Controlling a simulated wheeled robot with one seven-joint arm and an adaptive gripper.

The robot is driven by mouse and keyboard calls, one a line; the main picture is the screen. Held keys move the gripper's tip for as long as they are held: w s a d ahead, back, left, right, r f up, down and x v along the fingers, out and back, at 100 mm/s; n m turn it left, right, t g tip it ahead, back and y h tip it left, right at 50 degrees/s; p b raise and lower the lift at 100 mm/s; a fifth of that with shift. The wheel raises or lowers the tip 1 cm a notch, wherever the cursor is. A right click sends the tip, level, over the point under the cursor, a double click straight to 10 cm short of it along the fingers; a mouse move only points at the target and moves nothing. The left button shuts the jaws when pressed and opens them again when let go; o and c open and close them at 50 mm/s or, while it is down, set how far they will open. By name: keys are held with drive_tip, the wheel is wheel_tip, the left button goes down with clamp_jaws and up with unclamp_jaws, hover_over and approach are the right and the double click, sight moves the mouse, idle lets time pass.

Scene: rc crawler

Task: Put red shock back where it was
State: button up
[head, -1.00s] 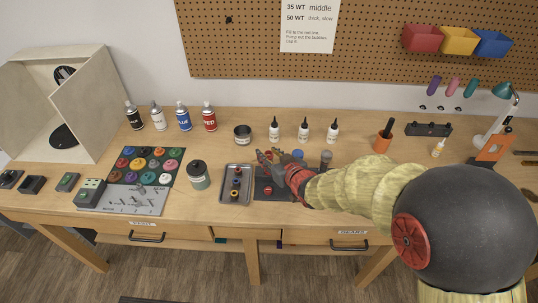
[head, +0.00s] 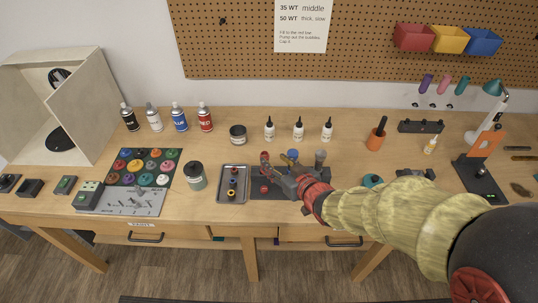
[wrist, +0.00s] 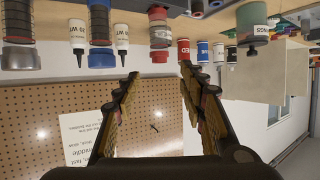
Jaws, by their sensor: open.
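The red shock (head: 264,160) stands upright at the left end of the dark stand (head: 262,195), with a small red piece in front of it. It also shows upside down in the wrist view (wrist: 158,30), just beyond my fingertips. My gripper (head: 277,172) is right of it, fingers spread and empty; the wrist view (wrist: 159,74) shows a clear gap between them. The blue shock (head: 293,155) and a grey shock (head: 320,158) stand to the right, behind my gripper and partly hidden by it. Whether a finger touches the red shock I cannot tell.
A metal tray (head: 222,197) with several small coloured parts lies left of the stand. A green jar (head: 195,176) is further left. White bottles (head: 298,130) and a dark tin (head: 238,135) stand behind. The table's front edge has free room.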

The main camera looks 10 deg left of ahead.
drive_tip(key=shift+v, duration=1.7)
drive_tip(key=s+d+r+m+h, duration=0.15)
drive_tip(key=d+r+h, duration=0.25)
drive_tip(key=d, duration=0.6)
drive_tip(key=d+r+m+h, duration=0.3)
drive_tip(key=d+r, duration=0.2)
drive_tip(key=d, duration=0.5)
drive_tip(key=s+d+r+m+g+h, duration=0.1)
drive_tip(key=s+d, duration=0.3)
drive_tip(key=s, duration=0.6)
drive_tip(key=s+d+r+m+g+h, duration=0.1)
drive_tip(key=s+d, duration=0.4)
drive_tip(key=s, duration=0.5)
drive_tip(key=shift+s+r+m+g, duration=0.4)
drive_tip(key=shift+r+m+g, duration=0.1)
drive_tip(key=shift+m+g, duration=0.55)
drive_tip(key=shift+d, duration=0.1)
